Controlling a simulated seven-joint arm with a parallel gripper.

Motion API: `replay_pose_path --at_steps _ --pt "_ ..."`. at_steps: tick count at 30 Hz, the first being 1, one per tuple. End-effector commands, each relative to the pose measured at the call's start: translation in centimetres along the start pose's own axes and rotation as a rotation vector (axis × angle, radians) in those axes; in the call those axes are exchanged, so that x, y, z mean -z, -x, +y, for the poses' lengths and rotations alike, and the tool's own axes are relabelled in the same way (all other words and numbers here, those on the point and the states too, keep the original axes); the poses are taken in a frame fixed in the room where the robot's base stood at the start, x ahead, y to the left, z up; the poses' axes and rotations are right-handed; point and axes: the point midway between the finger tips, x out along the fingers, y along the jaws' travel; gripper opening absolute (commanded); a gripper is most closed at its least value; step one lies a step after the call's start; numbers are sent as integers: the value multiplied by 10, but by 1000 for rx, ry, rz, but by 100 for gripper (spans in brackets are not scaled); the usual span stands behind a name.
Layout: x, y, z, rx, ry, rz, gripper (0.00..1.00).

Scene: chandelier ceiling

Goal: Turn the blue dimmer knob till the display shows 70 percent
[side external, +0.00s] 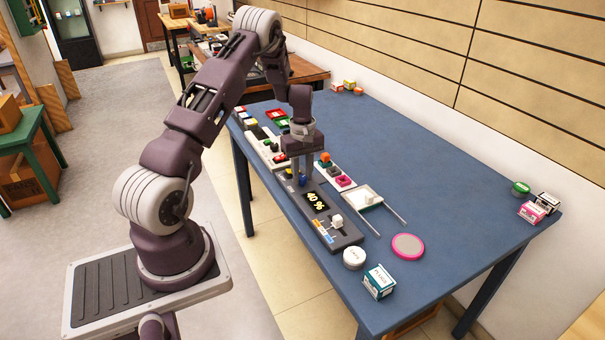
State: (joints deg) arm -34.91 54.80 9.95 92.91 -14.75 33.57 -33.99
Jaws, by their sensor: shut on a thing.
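The blue dimmer knob (303,180) sits on a dark grey panel (345,235) on the blue table, partly hidden by my fingers. My gripper (301,177) points straight down and is shut on the knob. The display (316,200) on the same panel, just in front of the knob, shows yellow characters that read about 40 %. A white knob or slider (337,220) and small blue and orange parts (323,230) are further along the panel.
Button panels (265,148) stand behind my gripper. A white drawer-like frame with rails (362,197) is to the right. A round white tin (354,257), a teal box (379,281) and a pink-rimmed disc (408,246) lie near the front. The table's right half is mostly clear.

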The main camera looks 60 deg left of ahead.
Motion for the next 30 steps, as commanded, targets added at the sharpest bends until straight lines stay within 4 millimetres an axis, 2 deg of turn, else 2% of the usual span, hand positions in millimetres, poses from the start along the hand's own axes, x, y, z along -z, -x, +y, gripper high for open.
replay_pose_path --at_steps 18,30 --pt "0 1 -1 -1 -566 0 0" --pt "0 1 -1 -1 -799 0 0"
